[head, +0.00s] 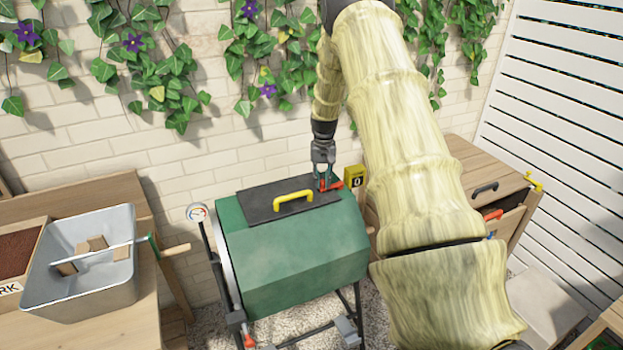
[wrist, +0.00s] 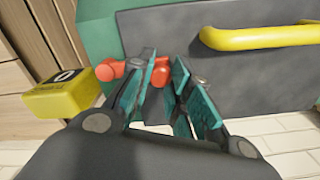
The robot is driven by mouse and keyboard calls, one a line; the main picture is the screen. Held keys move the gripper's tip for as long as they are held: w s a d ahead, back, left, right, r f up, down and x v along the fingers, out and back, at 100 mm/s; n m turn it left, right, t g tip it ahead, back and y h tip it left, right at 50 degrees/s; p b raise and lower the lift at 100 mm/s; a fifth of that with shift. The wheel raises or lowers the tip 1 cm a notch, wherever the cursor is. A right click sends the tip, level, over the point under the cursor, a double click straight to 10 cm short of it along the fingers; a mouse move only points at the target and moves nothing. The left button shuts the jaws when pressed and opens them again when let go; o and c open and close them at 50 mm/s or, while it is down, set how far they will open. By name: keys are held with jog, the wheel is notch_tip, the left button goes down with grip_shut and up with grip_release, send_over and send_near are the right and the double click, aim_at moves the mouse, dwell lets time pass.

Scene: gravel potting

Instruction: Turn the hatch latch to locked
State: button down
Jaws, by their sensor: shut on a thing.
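The dark grey hatch (head: 262,206) with its yellow handle (head: 294,199) lies closed on top of the green drum (head: 300,250). The red latch (head: 336,186) is at the hatch's right end. My gripper (head: 325,183) reaches down onto it from above. In the wrist view, my gripper's teal-padded fingers (wrist: 163,80) are shut on the red latch (wrist: 162,76). Another red part (wrist: 111,69) shows left of the fingers. The fingers hide part of the latch, so its exact angle is hard to tell.
A yellow box marked 0 (head: 355,177) stands close to the right of the latch; it also shows in the wrist view (wrist: 62,92). A round gauge (head: 197,212) is at the drum's left. A grey tub (head: 85,295) stands on the left bench. A wooden cabinet (head: 470,165) is at right.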

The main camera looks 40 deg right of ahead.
jog(key=shift+d, duration=0.1)
jog(key=c, duration=1.3)
grip_release()
jog(key=shift+r, duration=0.15)
notch_tip(320, 180, up, 12)
jog(key=shift+f, duration=0.15)
jog(key=shift+d, duration=0.1)
